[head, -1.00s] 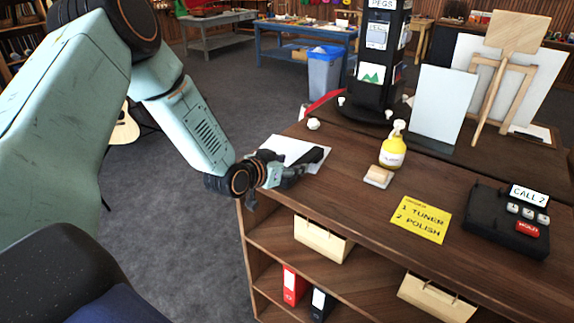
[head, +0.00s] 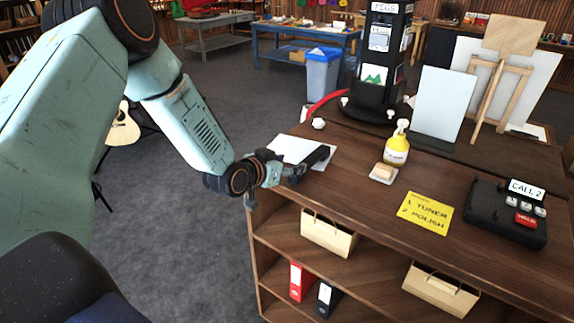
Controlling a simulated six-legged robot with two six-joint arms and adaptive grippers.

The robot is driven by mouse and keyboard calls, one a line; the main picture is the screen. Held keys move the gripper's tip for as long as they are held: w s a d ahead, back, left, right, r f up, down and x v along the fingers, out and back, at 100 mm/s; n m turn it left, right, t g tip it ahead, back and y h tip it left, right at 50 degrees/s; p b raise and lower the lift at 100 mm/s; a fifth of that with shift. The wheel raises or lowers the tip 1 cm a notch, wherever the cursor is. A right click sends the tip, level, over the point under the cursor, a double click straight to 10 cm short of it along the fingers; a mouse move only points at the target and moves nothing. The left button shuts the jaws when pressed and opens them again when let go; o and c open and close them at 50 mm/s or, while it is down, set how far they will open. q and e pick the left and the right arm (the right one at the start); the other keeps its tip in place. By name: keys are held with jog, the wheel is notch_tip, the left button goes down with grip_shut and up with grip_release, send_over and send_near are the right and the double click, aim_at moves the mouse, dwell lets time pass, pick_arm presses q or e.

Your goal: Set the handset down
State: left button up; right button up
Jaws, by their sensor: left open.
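The black handset (head: 318,156) lies at the left end of the brown wooden counter (head: 345,190), beside and partly over a white sheet of paper (head: 290,149). My left gripper (head: 291,174) is open at the handset's near left end, low over the counter's left edge. Dark fingers and dark handset blend, so I cannot tell whether they touch. The black phone base (head: 485,219) stands at the right of the counter, with a "CALL 2" display (head: 527,190) and a red "HOLD" button (head: 525,220). My right gripper is not in view.
A yellow note (head: 425,213) reads "1 TUNER 2 POLISH". A yellow pump bottle (head: 396,150) and a small block on a pale pad (head: 383,173) stand mid-counter. A black display tower (head: 378,75) rises behind. Bare wood lies between the handset and the note.

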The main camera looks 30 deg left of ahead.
pick_arm(q)
jog(key=shift+g, duration=0.9)
jog(key=s+d+f, duration=0.2)
jog(key=s+f, duration=0.1)
jog(key=s+d+f, duration=0.1)
jog(key=f, duration=0.1)
jog(key=shift+s+d+f, duration=0.1)
jog(key=shift+s+d, duration=0.15)
jog(key=shift+s, duration=0.05)
jog(key=s+d+f+g, duration=0.25)
jog(key=s+f, duration=0.25)
jog(key=s, duration=0.3)
jog(key=s+d+f+n+g, duration=0.1)
jog(key=s+d+f+g, duration=0.2)
jog(key=s, duration=0.4)
jog(key=s+d+f+g, duration=0.2)
jog(key=s+d+f, duration=0.1)
jog(key=s+f, duration=0.4)
jog(key=s+g+y, duration=0.1)
jog(key=s+g, duration=0.3)
jog(key=s, duration=1.2)
jog(key=shift+s, duration=0.4)
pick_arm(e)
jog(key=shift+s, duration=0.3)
pick_arm(q)
jog(key=shift+s, duration=0.15)
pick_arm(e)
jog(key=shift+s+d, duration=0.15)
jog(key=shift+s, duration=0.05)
